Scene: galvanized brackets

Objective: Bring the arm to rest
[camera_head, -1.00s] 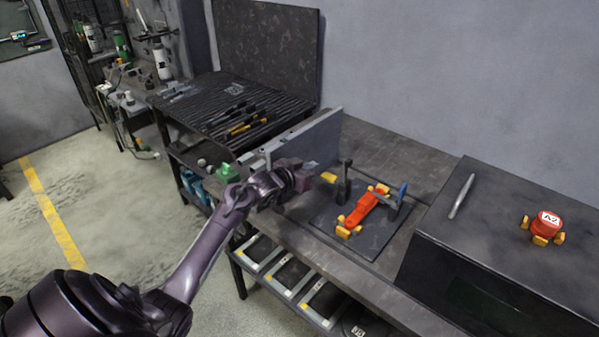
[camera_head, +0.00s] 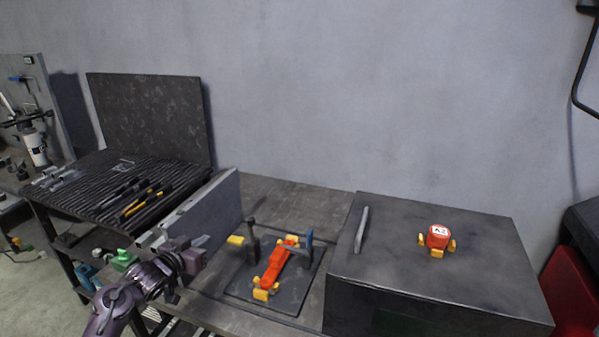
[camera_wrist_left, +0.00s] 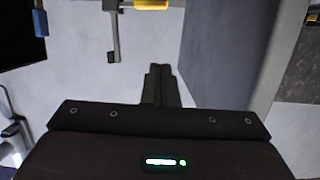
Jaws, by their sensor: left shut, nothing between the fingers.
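My left arm comes in at the lower left of the head view. Its gripper (camera_head: 202,247) is in front of the grey upright plate, to the left of the dark mat (camera_head: 238,285). In the left wrist view the fingers (camera_wrist_left: 160,72) are together with nothing between them. An orange part with yellow ends (camera_head: 273,265) lies on the mat, apart from the gripper. A dark upright post (camera_head: 252,243) and a blue-topped clamp (camera_head: 308,245) stand beside it. My right gripper is not in view.
A grey upright plate (camera_head: 205,212) stands left of the mat. A ribbed rack (camera_head: 95,185) holds several dark and yellow tools. A dark box (camera_head: 400,275) at right carries a grey bar (camera_head: 361,229) and a red-and-yellow part (camera_head: 438,238). The wall behind is bare.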

